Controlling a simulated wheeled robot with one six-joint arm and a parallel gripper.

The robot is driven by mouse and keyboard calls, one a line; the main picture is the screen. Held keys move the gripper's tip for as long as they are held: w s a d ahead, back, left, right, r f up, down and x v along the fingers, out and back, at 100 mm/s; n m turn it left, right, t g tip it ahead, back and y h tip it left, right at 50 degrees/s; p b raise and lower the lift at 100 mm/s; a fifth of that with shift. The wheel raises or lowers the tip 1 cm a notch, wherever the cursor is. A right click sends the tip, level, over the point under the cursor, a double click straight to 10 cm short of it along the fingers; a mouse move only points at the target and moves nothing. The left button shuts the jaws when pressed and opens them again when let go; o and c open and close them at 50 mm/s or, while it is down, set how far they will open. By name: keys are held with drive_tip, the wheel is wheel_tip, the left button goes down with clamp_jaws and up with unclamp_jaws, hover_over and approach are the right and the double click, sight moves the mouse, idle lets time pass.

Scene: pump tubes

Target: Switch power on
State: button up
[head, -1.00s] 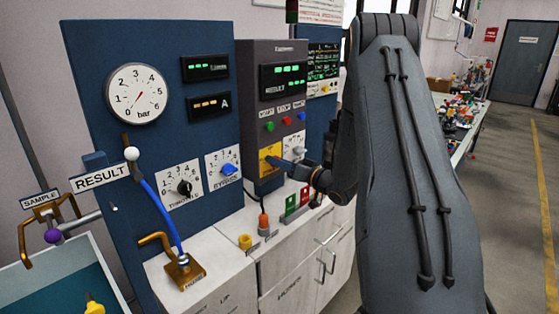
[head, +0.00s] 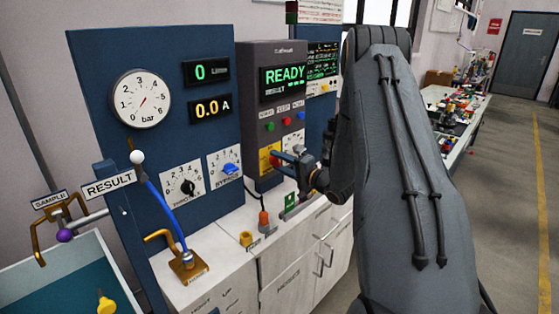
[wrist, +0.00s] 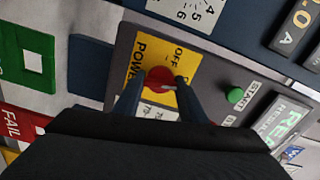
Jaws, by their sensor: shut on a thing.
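The yellow power plate (head: 268,164) is on the front of the dark grey console, partly behind my gripper (head: 280,158). In the wrist view the plate (wrist: 188,70) shows the words POWER and OFF, with a round red knob (wrist: 158,77) on it. My gripper (wrist: 155,92) is shut on the red knob, one finger on each side. A pale mark on the knob points right in that view; a label there is partly hidden by a finger. The console display (head: 284,77) reads READY. The panel displays read 0 (head: 208,72) and 0.0 A (head: 211,109).
A green button (wrist: 235,95) marked START sits beside the plate. The blue BYPASS dial (head: 228,168) and black throttle dial (head: 186,187) are left of the console.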

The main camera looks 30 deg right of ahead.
drive_tip(key=shift+d+m, duration=0.1)
drive_tip(key=shift+m, duration=1)
drive_tip(key=shift+p, duration=0.3)
drive_tip(key=o, duration=1.1)
drive_tip(key=shift+c, duration=0.2)
drive_tip(key=shift+s, duration=0.1)
drive_tip(key=b+v, duration=0.2)
drive_tip(key=v, duration=0.5)
drive_tip(key=shift+s+d+b, duration=0.15)
drive_tip(key=shift+s+b, duration=0.15)
